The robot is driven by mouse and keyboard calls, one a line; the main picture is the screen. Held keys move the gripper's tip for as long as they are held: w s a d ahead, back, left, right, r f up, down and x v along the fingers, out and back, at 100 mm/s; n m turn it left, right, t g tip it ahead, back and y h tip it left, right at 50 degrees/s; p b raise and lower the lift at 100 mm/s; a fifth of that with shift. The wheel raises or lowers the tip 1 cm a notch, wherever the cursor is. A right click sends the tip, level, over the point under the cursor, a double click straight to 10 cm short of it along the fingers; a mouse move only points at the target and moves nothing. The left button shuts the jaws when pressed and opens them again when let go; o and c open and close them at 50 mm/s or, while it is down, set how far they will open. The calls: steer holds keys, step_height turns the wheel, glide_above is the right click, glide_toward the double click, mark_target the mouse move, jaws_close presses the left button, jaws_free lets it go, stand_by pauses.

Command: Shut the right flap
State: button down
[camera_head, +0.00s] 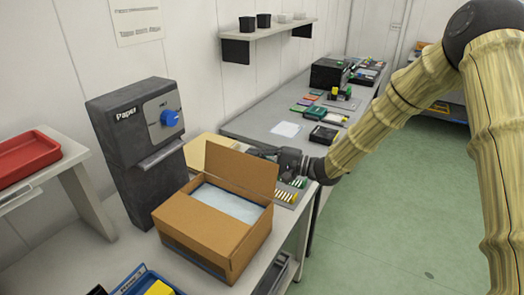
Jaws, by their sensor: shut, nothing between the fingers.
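An open brown cardboard box (205,238) stands on the near table. A pale blue-white surface (228,203) shows inside it. One flap (240,170) stands upright along the box's far right edge. My gripper (258,152) is shut and empty, just behind the top right corner of this flap, on its far side. Its fingertips are partly hidden by the flap, and I cannot tell whether they touch it.
A dark paper dispenser (128,160) with a blue knob stands left of the box. A red tray (25,155) sits on a raised shelf at left. A blue crate (140,282) is in front. The far bench (250,125) holds several small items.

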steer(key=shift+s+a+r, duration=0.15)
steer(key=shift+s+a, duration=0.1)
steer(key=shift+s, duration=0.1)
steer(key=shift+s+r, duration=0.1)
